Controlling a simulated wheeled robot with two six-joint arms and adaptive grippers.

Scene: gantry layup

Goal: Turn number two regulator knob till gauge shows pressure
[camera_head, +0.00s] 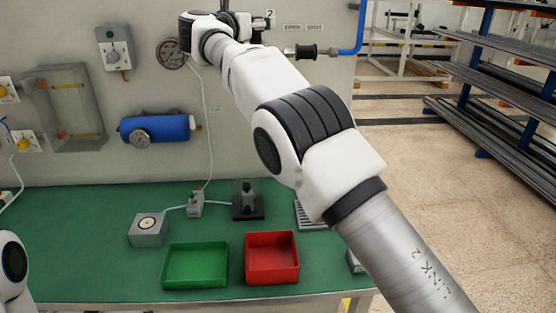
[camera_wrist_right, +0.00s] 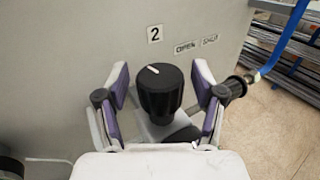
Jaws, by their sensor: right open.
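The black regulator knob (camera_wrist_right: 160,88) with a white pointer line is in the right wrist view, under a "2" label (camera_wrist_right: 154,34) on the grey panel. My right gripper (camera_wrist_right: 160,78) is open. Its purple-padded fingers stand on either side of the knob, with visible gaps. In the head view my right gripper (camera_head: 235,12) is at the top edge, largely hidden by its wrist. A round gauge (camera_head: 171,54) is on the panel left of that wrist; its needle is too small to read. My left gripper is not in view.
A blue hose (camera_head: 362,30) and black fitting (camera_head: 306,51) lie right of the regulator. A blue tank (camera_head: 156,128) is lower on the panel. The green bench (camera_head: 90,240) holds a green tray (camera_head: 166,281) and a red tray (camera_head: 272,279). My right arm hides part of the bench.

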